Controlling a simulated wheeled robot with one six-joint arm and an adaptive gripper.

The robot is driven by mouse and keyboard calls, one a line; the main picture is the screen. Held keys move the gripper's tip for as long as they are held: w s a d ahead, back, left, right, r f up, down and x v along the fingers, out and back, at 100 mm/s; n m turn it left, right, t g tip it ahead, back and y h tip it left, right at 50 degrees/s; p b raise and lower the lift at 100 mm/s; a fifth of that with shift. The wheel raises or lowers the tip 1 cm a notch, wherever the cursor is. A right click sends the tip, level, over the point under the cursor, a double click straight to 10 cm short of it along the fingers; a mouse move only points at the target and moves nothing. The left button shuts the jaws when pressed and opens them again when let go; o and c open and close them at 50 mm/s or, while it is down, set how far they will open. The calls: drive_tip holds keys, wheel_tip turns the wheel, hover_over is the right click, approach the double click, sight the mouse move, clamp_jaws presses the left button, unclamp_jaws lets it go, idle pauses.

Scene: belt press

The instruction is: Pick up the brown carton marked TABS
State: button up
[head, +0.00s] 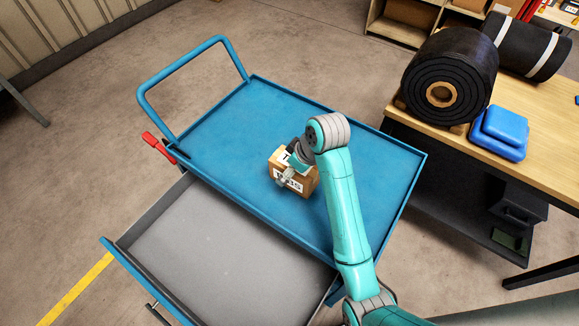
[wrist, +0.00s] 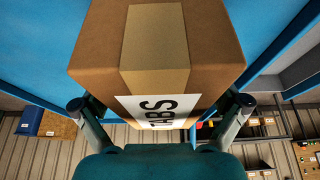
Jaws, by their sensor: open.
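The brown carton marked TABS (head: 305,184) sits on the blue top of the cart (head: 228,110), near its middle. It has a tan tape strip and white labels with black letters. My gripper (head: 287,178) is at the carton, and my arm hides part of the carton's top. In the wrist view the carton (wrist: 215,45) fills the upper middle, with its TABS label facing my gripper. My gripper (wrist: 160,103) is open, with one finger on each side of the carton. I cannot tell whether either finger touches it.
The cart has a raised rim, a blue push handle (head: 178,66) and an open grey drawer (head: 215,255) below. A red lever (head: 158,147) sticks out at its left. The cart top around the carton is clear.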

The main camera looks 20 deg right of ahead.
drive_tip(key=shift+f, duration=0.25)
idle(0.6)
drive_tip(key=c, duration=1.6)
drive_tip(key=shift+r, duration=0.1)
